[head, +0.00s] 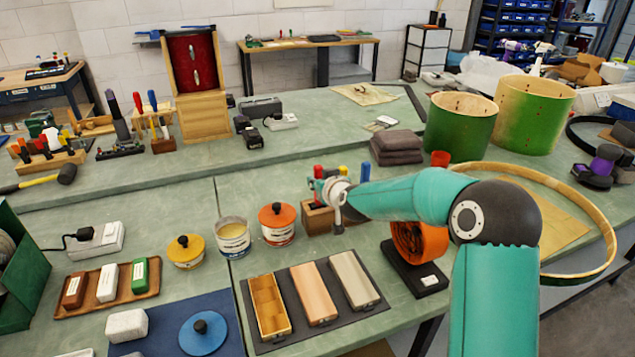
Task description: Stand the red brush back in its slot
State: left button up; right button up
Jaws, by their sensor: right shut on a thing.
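The wooden brush block (316,219) stands on the green bench in the middle of the head view. My right gripper (327,190) is above it, at the end of my teal arm coming in from the right. It is shut on the red brush (318,172), whose red end shows above the fingers. The gripper and wrist hide the brush's lower part, so I cannot tell whether it is in a slot. A blue handle (365,172) and a partly hidden yellow handle (343,171) stand upright close by. My left gripper is not in view.
An orange tape roll (420,243) on a black base stands right of the block. An orange-lidded tin (277,224) is at its left. A dark mat with wooden trays (317,294) lies in front. Folded dark cloths (397,147) lie behind.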

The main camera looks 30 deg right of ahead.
jog(key=shift+f+b, duration=0.6)
jog(key=shift+f, duration=0.15)
jog(key=o, duration=0.8)
jog(key=shift+o, duration=0.2)
jog(key=shift+s, duration=0.1)
jog(key=v, duration=1.1)
jog(key=shift+s+a, duration=0.15)
jog(key=shift+s, duration=0.25)
